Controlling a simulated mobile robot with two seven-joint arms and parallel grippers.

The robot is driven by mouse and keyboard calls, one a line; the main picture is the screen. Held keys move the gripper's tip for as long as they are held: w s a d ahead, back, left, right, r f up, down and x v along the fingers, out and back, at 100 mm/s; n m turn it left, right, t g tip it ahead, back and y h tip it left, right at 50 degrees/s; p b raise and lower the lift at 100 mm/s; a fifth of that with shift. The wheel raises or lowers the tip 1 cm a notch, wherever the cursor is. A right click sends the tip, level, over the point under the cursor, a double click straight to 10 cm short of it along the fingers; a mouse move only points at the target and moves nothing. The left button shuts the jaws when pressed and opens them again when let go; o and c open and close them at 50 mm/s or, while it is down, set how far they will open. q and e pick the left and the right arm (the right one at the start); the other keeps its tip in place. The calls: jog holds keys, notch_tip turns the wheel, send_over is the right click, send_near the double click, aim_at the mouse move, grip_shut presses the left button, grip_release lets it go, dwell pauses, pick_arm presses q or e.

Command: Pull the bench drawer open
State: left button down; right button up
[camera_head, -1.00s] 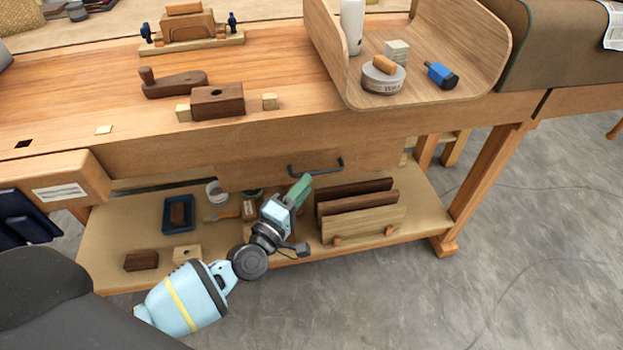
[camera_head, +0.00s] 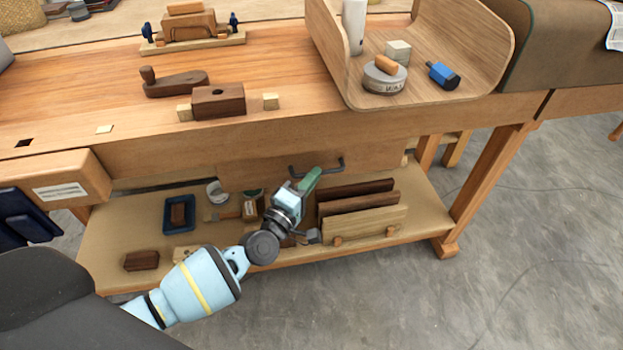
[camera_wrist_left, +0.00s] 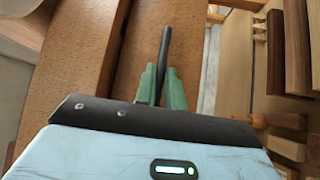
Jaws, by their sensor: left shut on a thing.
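The bench drawer (camera_head: 245,176) is a wooden front under the bench top, and it looks closed. Its dark bar handle (camera_head: 332,163) is near the middle of the front. My left gripper (camera_head: 312,177), with green fingers, is at the left part of the handle and shut on it. In the left wrist view the handle (camera_wrist_left: 165,46) runs between the green fingers (camera_wrist_left: 161,84), which hide part of it. My right gripper is not in view.
The lower shelf (camera_head: 120,220) holds a blue tray (camera_head: 179,214), wooden blocks and upright boards (camera_head: 365,220) just below and right of my gripper. A bench leg (camera_head: 478,180) stands to the right. The grey floor (camera_head: 400,300) in front is clear.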

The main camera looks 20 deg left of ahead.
pick_arm(q)
jog(key=shift+s, duration=0.1)
jog(key=s+d+p, duration=0.2)
jog(key=s+d, duration=0.5)
jog(key=s, duration=0.3)
jog(key=s+d+p, duration=0.3)
jog(key=s+d, duration=0.4)
jog(key=s, duration=0.4)
jog(key=shift+d, duration=0.2)
jog(key=c, duration=1.5)
grip_release()
jog(key=v, duration=0.7)
jog(key=shift+s+b, duration=0.35)
jog(key=shift+s, duration=0.05)
